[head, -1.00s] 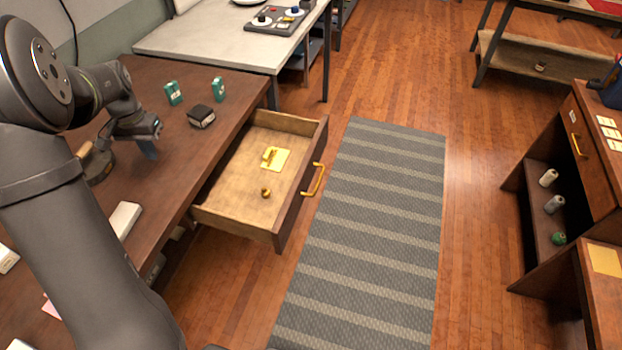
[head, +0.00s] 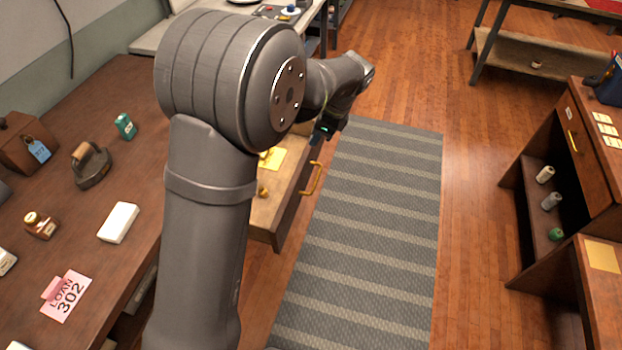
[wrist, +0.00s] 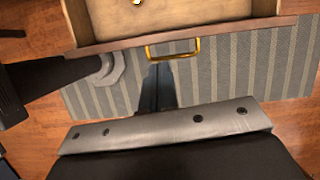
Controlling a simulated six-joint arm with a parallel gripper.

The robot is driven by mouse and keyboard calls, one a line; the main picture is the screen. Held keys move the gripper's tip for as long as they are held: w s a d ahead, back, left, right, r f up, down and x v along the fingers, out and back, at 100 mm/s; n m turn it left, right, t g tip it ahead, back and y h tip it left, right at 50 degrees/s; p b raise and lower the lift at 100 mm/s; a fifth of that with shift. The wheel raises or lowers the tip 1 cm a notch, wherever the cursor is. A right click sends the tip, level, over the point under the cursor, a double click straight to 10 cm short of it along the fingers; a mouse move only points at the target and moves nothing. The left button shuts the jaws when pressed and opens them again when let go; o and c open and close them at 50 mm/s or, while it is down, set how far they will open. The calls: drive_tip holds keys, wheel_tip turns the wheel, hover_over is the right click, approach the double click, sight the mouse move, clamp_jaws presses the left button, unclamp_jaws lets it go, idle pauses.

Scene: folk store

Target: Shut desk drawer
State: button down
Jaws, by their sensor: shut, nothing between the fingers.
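The desk drawer (head: 268,221) is pulled out from the dark wooden desk (head: 190,75), over the floor. Its brass handle (head: 313,179) is on the front panel. My arm hides much of the drawer in the head view. In the wrist view the drawer's front edge (wrist: 215,33) and brass handle (wrist: 173,48) show near the top. My gripper (wrist: 158,75) is shut and empty, with its fingers near the handle; I cannot tell whether they touch it. In the head view my gripper (head: 318,138) is on the outer side of the drawer front.
Inside the drawer lie a yellow note (head: 271,158) and a small brass knob (head: 262,190). The desk holds an iron (head: 92,166), a white box (head: 118,222) and a loan card (head: 66,295). A striped rug (head: 375,220) covers open floor to the right.

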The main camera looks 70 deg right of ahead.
wheel_tip(320, 180, down, 18)
drive_tip(key=w+m, duration=0.1)
drive_tip(key=shift+w, duration=0.2)
idle(0.5)
drive_tip(key=w, duration=2.6)
drive_tip(key=shift+w, duration=0.45)
drive_tip(key=shift+r, duration=0.15)
drive_tip(key=shift+r, duration=0.3)
drive_tip(key=s+v, duration=0.1)
drive_tip(key=v, duration=0.8)
